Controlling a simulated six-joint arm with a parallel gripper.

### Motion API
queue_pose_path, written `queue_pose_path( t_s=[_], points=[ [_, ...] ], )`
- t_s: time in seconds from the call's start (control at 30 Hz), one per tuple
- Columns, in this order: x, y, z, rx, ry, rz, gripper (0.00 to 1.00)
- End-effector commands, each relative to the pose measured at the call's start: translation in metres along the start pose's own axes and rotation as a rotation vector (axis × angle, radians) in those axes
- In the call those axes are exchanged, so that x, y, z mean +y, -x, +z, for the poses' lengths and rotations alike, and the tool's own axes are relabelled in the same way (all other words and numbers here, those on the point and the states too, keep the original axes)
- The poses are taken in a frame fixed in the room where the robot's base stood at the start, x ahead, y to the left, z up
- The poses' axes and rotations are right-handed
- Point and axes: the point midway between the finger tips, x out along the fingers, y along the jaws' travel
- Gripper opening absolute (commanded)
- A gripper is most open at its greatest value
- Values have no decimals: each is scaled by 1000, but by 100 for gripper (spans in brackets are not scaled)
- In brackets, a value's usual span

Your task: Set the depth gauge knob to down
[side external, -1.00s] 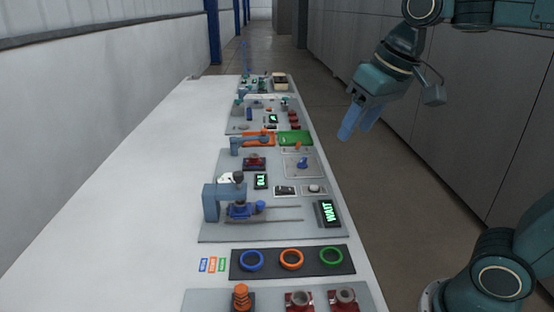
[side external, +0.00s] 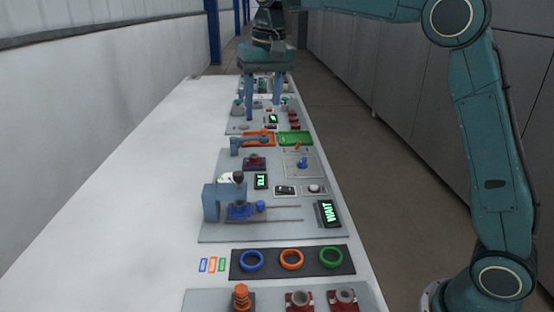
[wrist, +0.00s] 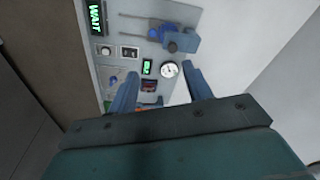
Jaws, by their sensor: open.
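A white round dial with a black part (side external: 232,178), which looks like the gauge, stands at the blue fixture (side external: 211,203) on the near grey panel in the side view. My gripper (side external: 265,96) is open and empty, fingers pointing down, above the far part of the bench and well beyond the dial.
A lit WAIT display (side external: 327,212) and a blue knob (side external: 303,163) are on the same panel. Orange (side external: 260,138) and green (side external: 296,138) trays lie behind it. Coloured rings (side external: 291,259) lie nearer. The white bench is clear on the left.

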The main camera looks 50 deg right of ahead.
Motion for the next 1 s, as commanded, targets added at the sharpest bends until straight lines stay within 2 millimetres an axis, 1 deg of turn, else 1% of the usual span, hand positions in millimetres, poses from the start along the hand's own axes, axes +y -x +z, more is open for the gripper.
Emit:
queue_pose_path(
  t_s=[0.03,0.1,0.3,0.4,0.6,0.8,1.0],
  points=[
    [-4,-9,-10,-13,-11,5,50],
    [-9,-18,-21,-28,-29,12,50],
    [-22,-50,-50,-71,-79,32,50],
    [-27,-66,-61,-90,-103,42,50],
    [-33,-93,-75,-120,-139,58,50],
    [-35,-103,-79,-131,-155,65,50],
    [-35,-103,-79,-131,-155,65,50]
  ],
)
